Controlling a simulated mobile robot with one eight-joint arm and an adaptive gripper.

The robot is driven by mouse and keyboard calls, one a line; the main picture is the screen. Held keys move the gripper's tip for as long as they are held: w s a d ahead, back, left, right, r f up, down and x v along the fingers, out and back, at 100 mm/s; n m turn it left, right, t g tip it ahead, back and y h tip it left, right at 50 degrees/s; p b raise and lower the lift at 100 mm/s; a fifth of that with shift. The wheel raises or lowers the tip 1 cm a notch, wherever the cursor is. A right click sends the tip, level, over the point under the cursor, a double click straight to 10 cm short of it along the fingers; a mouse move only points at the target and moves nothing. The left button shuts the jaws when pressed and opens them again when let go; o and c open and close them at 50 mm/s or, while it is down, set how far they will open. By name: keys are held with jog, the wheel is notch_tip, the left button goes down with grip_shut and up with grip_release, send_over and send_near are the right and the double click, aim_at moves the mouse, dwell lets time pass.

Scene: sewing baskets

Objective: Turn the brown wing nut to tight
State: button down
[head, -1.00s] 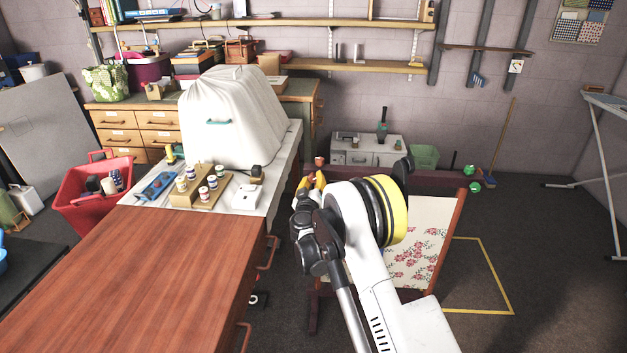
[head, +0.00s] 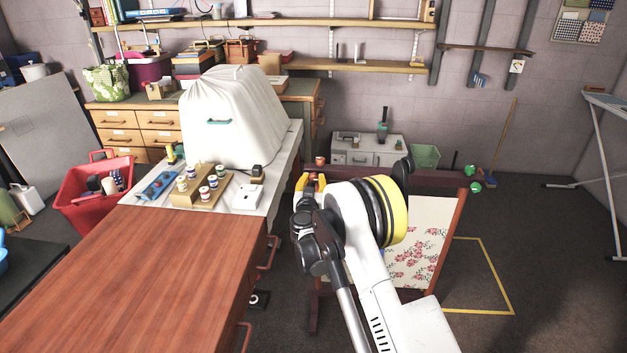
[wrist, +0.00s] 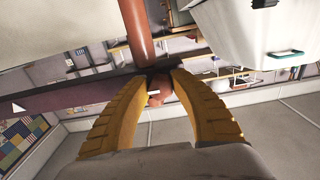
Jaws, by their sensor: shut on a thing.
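The brown wing nut (wrist: 158,92) shows in the wrist view between the tips of my gripper (wrist: 157,76), partly hidden by the fingers. My gripper's two yellow fingers are shut on it. In the head view my gripper (head: 311,180) is at the left end of the dark red rail (head: 425,179) of a stand with flowered cloth (head: 418,258). My own wrist hides most of that end. A small reddish-brown knob (head: 320,160) stands just above the fingers; I cannot tell whether it is part of the nut.
Green knobs (head: 475,185) sit at the rail's right end. Left of my arm stands a wooden table (head: 170,275), with paint jars on a wooden stand (head: 185,199) and a white-covered bulky thing (head: 235,120) behind. The floor on the right is mostly clear.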

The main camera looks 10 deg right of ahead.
dwell(0.3)
jog(key=c, duration=1.1)
grip_release()
jog(key=shift+o, duration=0.2)
jog(key=v, duration=1.2)
jog(key=shift+r, duration=0.1)
